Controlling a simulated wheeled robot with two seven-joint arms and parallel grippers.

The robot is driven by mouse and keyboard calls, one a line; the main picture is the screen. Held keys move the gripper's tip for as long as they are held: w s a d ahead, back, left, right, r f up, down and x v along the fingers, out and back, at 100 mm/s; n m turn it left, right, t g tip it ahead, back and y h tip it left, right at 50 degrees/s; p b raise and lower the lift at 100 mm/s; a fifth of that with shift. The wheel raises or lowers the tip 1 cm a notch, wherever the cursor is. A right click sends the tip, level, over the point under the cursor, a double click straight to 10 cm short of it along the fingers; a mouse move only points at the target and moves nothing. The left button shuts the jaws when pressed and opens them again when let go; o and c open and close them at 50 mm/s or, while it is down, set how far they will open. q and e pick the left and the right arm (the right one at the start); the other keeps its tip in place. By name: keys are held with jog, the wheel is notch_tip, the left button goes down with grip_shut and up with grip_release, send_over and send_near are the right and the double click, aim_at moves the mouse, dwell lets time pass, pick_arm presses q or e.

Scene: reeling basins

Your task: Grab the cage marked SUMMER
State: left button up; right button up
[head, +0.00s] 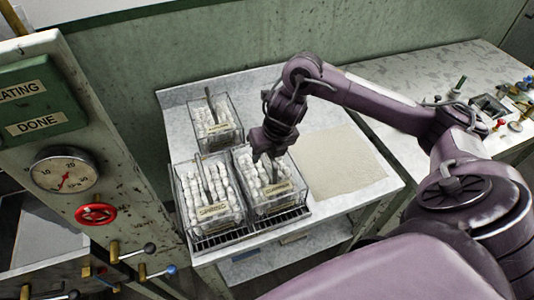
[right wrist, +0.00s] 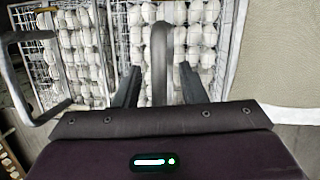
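Three wire cages full of white cocoons stand on the table, each with an upright handle and a small tan label. One is front left (head: 190,222), one front right (head: 290,205) and one at the back (head: 232,137). The label lettering is too small for me to read surely, so I cannot tell which says SUMMER. My right gripper (head: 268,158) is over the front right cage. In the right wrist view its open fingers (right wrist: 160,72) stand apart on either side of that cage's grey handle (right wrist: 162,45). My left gripper is out of view.
A beige cloth or mat (head: 342,162) lies bare right of the cages. A dark slotted rack (head: 222,240) shows under the front cages. A panel with a gauge (head: 64,172) and a red valve wheel (head: 96,214) stands at left. Small fittings (head: 490,105) lie far right.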

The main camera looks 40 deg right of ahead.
grip_shut()
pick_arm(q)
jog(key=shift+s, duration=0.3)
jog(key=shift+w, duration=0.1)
pick_arm(e)
jog(key=shift+r, duration=0.1)
dwell(0.9)
